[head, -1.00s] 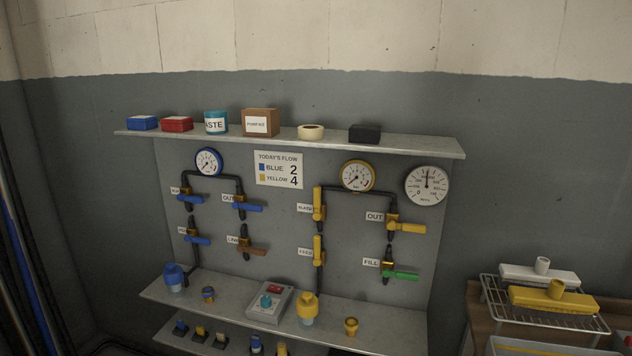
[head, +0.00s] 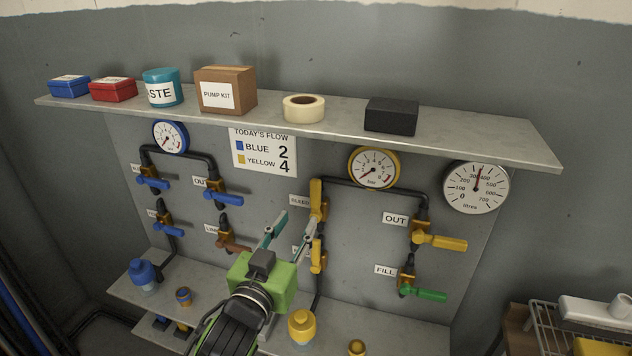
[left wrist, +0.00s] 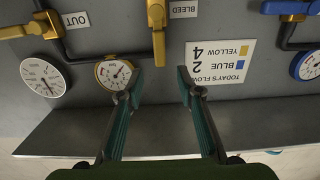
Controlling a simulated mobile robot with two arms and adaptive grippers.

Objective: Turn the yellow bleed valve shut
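The yellow bleed valve (head: 316,200) is on the left leg of the yellow pipe loop on the panel, beside its BLEED label (head: 299,200). Its handle stands upright, in line with the pipe. In the left wrist view, which is upside down, the bleed valve handle (left wrist: 158,32) is at the top centre. My left gripper (head: 289,227) is open and empty, in front of the panel just left of and below the handle. In the left wrist view my left gripper (left wrist: 159,76) has its fingertips spread either side of the handle's line, not closed on it. My right gripper is out of view.
Another upright yellow valve (head: 317,256) is just below, partly behind my gripper. The yellow gauge (head: 374,168) is to the right. The upper shelf (head: 470,140) juts out above, holding boxes and tape. The yellow OUT valve (head: 440,241) and green FILL valve (head: 424,293) are further right.

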